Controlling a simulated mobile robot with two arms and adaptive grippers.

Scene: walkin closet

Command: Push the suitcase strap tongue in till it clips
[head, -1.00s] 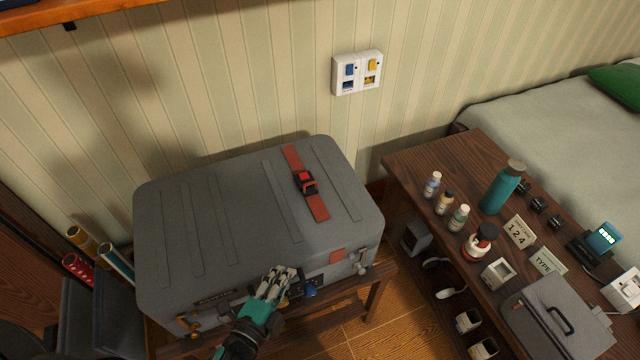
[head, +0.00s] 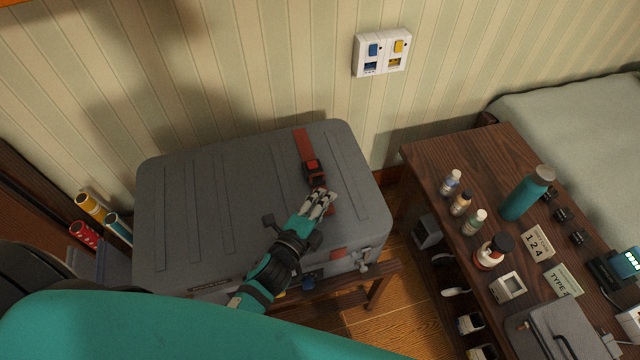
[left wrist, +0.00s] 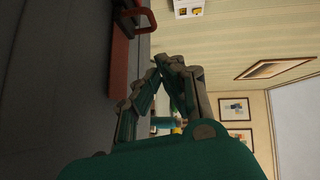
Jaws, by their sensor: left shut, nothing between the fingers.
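A grey suitcase (head: 215,215) lies flat on a wooden rack. A red strap (head: 303,143) with a dark and red buckle (head: 314,170) crosses its lid at the right. My left gripper (head: 325,196) is over the lid at the near end of the buckle, shut and empty, and covers part of the strap below the buckle. In the left wrist view my fingertips (left wrist: 160,68) meet, and the strap (left wrist: 121,70) lies to their left, apart from them. The strap tongue cannot be told apart, and how deep it sits is hidden. My right gripper is not in view.
A wall switch plate (head: 382,52) is above the suitcase. A wooden table (head: 425,160) at the right holds several small bottles, a teal flask (head: 527,194) and a small grey case (head: 560,335). Rolled tubes (head: 90,207) stand at the left. The lid's left half is clear.

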